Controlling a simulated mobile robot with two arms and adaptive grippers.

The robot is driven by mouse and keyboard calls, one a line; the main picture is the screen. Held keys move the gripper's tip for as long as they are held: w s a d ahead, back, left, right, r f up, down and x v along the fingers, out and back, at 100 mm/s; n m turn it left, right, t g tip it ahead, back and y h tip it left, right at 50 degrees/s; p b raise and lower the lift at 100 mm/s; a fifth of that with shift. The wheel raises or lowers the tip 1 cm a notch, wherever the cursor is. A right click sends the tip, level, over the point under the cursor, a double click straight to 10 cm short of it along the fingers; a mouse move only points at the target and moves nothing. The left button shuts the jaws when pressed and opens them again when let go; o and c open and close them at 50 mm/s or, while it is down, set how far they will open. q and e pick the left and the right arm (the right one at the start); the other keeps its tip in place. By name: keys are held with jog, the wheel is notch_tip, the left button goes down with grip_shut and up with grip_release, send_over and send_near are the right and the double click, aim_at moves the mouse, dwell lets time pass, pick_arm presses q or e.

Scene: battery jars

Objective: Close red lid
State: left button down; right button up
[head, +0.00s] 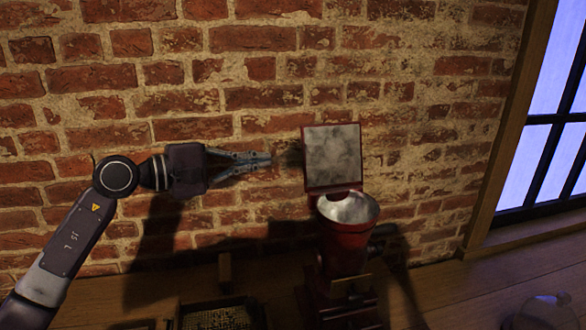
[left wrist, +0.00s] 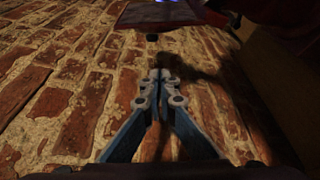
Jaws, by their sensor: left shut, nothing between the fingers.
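The red lid (head: 333,157) stands open and upright at the back of a red grinder-like device (head: 345,245), with its grey inner face toward the head camera. A shiny metal bowl (head: 348,207) sits at the top of the device, uncovered. My left gripper (head: 270,160) is shut and empty, to the left of the lid and at about its height, with a small gap in the picture. In the left wrist view the shut fingers (left wrist: 160,76) point toward the lid's dark red edge (left wrist: 158,14). My right gripper is in neither view.
A brick wall (head: 250,95) rises close behind the device and my left arm. A dark tray with a grainy surface (head: 215,315) lies at the lower left. A transparent dome-shaped object (head: 548,312) stands at the lower right. A window (head: 560,110) is at the right.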

aim_at(329, 153)
pick_arm(q)
jog(key=w+d+p, duration=0.2)
jog(key=d+p, duration=0.6)
jog(key=d, duration=0.1)
jog(key=shift+w+r, duration=0.15)
jog(key=shift+w, duration=0.1)
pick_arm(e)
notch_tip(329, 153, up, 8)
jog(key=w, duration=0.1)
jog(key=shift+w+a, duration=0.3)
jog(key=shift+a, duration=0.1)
pick_arm(q)
jog(key=shift+w+d, duration=0.1)
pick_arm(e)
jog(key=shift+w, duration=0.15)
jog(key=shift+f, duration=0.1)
